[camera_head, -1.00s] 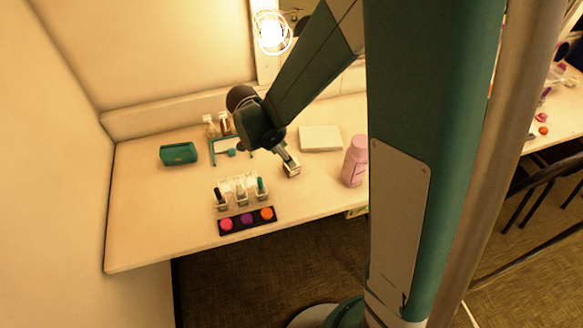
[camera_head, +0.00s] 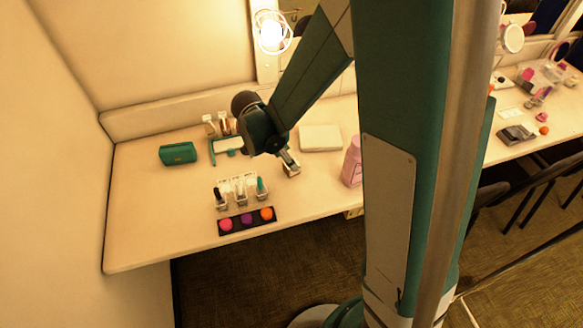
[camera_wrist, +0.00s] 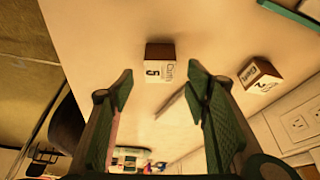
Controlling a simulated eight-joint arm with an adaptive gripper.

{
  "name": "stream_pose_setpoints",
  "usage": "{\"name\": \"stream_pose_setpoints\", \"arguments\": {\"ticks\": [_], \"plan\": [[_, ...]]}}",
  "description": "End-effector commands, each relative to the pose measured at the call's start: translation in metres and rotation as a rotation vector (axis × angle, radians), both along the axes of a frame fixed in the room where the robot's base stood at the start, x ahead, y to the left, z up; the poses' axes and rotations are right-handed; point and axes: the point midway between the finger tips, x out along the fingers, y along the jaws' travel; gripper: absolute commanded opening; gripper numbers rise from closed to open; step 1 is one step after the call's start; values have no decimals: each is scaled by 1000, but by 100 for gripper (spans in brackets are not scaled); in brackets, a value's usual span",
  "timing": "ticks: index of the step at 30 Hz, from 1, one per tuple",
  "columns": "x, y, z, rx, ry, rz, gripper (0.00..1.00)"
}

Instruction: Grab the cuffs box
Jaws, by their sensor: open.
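In the wrist view, a small box (camera_wrist: 160,62) with a brown side and a white, lettered side stands on the table, ahead of the gap between my fingers. Its lettering is hard to read, perhaps "Cuffs". A similar box (camera_wrist: 260,76) with other lettering stands to its right, outside the fingers. My gripper (camera_wrist: 160,84) is open, with nothing visible between its fingers. In the head view, my gripper (camera_head: 288,160) is just above a small white-labelled box (camera_head: 292,169); whether they touch is unclear. I cannot make out the second box there.
A pink bottle (camera_head: 352,163) stands right, partly behind my arm. A pale flat box (camera_head: 320,138) lies behind. A teal pouch (camera_head: 178,153) is at left.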

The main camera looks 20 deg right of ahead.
Motion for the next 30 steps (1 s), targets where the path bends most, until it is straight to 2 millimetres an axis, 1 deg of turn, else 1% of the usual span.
{"name": "stream_pose_setpoints", "arguments": {"ticks": [5, 12, 18, 22, 30], "plan": [[1, -2, -6, 0, 0, 0, 48], [2, -12, -30, 0, 0, 0, 48], [4, -18, -45, 0, 0, 0, 48], [4, -19, -48, 0, 0, 0, 48], [4, -19, -48, 0, 0, 0, 48]]}}
